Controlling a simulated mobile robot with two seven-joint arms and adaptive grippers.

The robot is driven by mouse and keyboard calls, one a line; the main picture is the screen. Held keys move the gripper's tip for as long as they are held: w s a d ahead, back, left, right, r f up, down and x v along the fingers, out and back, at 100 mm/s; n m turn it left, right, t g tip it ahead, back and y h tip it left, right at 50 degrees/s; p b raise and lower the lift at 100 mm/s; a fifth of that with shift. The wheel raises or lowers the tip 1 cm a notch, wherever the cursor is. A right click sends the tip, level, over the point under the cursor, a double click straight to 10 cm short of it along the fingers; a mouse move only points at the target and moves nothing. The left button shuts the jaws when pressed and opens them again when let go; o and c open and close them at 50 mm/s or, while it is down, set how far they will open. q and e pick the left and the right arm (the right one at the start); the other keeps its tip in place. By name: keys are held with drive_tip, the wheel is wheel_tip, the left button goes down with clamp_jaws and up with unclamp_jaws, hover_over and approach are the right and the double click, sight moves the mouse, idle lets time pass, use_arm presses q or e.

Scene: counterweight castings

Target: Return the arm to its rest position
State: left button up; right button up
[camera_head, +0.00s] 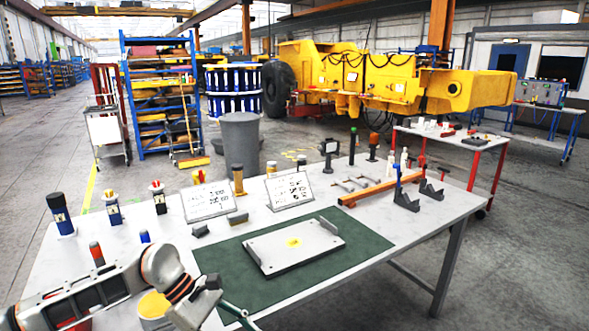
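My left arm comes in from the lower left, over the near left part of the white table (130,245). Its gripper (210,300) is at the bottom edge, just off the near left corner of the green mat (215,262). Its fingers are partly cut off by the frame, so I cannot tell whether it is open or holds anything. A thin teal rod-like piece (238,314) shows beside it. A grey casting plate (293,245) with a yellow spot lies flat on the mat, apart from the gripper. My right gripper is not in view.
Several bottles, one dark-capped (60,213), stand at the table's left. A yellow-topped can (155,306) is close to my arm. Two sign cards (207,201) (289,190) stand behind the mat. An orange bar (380,189) and dark brackets (406,198) lie at right. The front right is clear.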

use_arm(q)
drive_tip(key=s+d+r+n+t+h, duration=0.2)
drive_tip(key=s+d+r+n+h, duration=0.1)
drive_tip(key=d+n+h, duration=0.3)
drive_tip(key=s+d+r+n+t+h, duration=0.1)
drive_tip(key=s+d+r+n+h, duration=0.2)
drive_tip(key=d+n, duration=0.45)
drive_tip(key=w+a+f+n+t+y, duration=0.1)
drive_tip(key=w+a+f+n+t, duration=0.15)
drive_tip(key=n+t, duration=0.5)
drive_tip(key=w+a+f+n+t+y, duration=0.1)
drive_tip(key=w+a+n+t, duration=0.3)
drive_tip(key=n, duration=0.6)
drive_tip(key=s+a+f+n+t+y, duration=0.35)
drive_tip(key=a+f+n+y, duration=0.45)
drive_tip(key=f+n, duration=0.45)
drive_tip(key=s+a+f+n+g+y, duration=0.2)
drive_tip(key=s+a+f+n, duration=0.2)
drive_tip(key=s+f+n, duration=0.1)
drive_tip(key=s+a+f+n+g+y, duration=0.3)
drive_tip(key=s+a+f+n, duration=0.2)
drive_tip(key=s+f, duration=0.3)
drive_tip(key=shift+s+n+g, duration=0.3)
drive_tip(key=shift+s+n, duration=0.15)
drive_tip(key=shift+n, duration=0.1)
drive_tip(key=shift+f, duration=0.1)
